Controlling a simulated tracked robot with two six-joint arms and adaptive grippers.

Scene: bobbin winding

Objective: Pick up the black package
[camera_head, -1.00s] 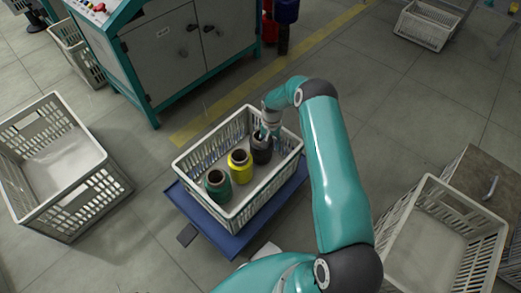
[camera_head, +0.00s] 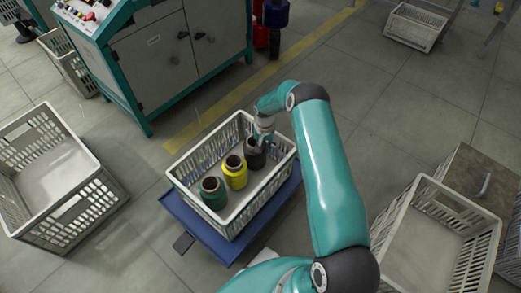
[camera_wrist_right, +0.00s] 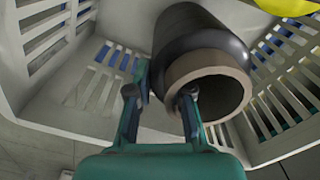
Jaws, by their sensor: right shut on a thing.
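The black package is a black bobbin (camera_head: 256,158) with a brown hollow core. It stands in the grey crate (camera_head: 233,224) at its right end, beside a yellow bobbin (camera_head: 235,177) and a green bobbin (camera_head: 213,194). My right gripper (camera_head: 262,141) reaches down to the black bobbin from above. In the right wrist view, the black bobbin (camera_wrist_right: 203,38) shows its open end, and the right gripper (camera_wrist_right: 160,92) is shut on its rim, one finger at the core's opening and the other on the outer side. Whether its base touches the crate floor is hidden. My left gripper is not in view.
The crate rests on a blue platform (camera_head: 220,246). An empty crate (camera_head: 72,215) stands at left and another crate (camera_head: 389,238) at right. A teal and grey machine (camera_head: 158,62) stands behind. Floor is free between the left crate and the platform.

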